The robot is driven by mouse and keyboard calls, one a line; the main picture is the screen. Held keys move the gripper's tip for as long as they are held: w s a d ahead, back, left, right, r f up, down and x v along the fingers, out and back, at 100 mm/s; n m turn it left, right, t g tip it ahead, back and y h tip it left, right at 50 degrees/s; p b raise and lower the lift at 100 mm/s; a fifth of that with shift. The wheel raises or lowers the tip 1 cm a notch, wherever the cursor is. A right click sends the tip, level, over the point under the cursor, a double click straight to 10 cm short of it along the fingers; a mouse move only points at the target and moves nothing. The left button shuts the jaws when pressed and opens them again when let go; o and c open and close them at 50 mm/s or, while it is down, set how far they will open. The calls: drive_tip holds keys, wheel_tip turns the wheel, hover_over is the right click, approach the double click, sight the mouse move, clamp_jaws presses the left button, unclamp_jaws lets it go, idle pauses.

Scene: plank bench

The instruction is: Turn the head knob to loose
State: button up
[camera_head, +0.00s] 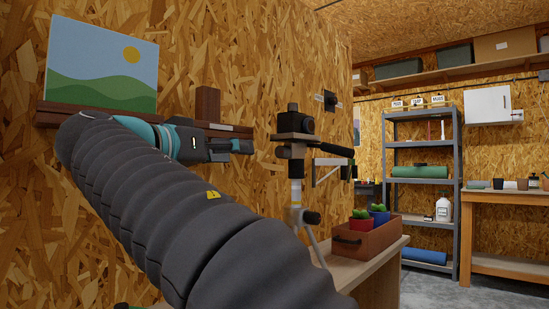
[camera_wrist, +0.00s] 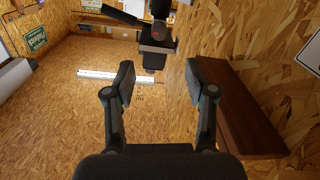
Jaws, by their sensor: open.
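A tripod (camera_head: 296,190) stands on the bench with a black camera (camera_head: 294,123) on its head. A dark handle (camera_head: 337,150) sticks out to the right of the head. A dark knob (camera_head: 312,217) sits lower on the column. I cannot tell which part is the head knob, and no loose marking is readable. My gripper (camera_head: 246,146) is left of the tripod head, apart from it. In the wrist view my gripper (camera_wrist: 160,82) is open and empty, its fingers spread. The dark tripod head (camera_wrist: 155,48) shows upside down beyond the fingertips, near the top edge.
A brown wall shelf (camera_head: 90,120) with a landscape picture (camera_head: 103,65) and a wooden block (camera_head: 207,104) is close by my arm. A wooden box (camera_head: 367,238) with potted cacti stands right of the tripod. A metal rack (camera_head: 455,190) is farther back.

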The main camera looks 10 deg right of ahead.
sight(279, 153)
drive_tip(key=p+x, duration=0.1)
drive_tip(key=x, duration=1.2)
drive_tip(key=shift+w+d+r, duration=0.1)
drive_tip(key=shift+w+d, duration=0.1)
drive_tip(key=shift+d, duration=0.05)
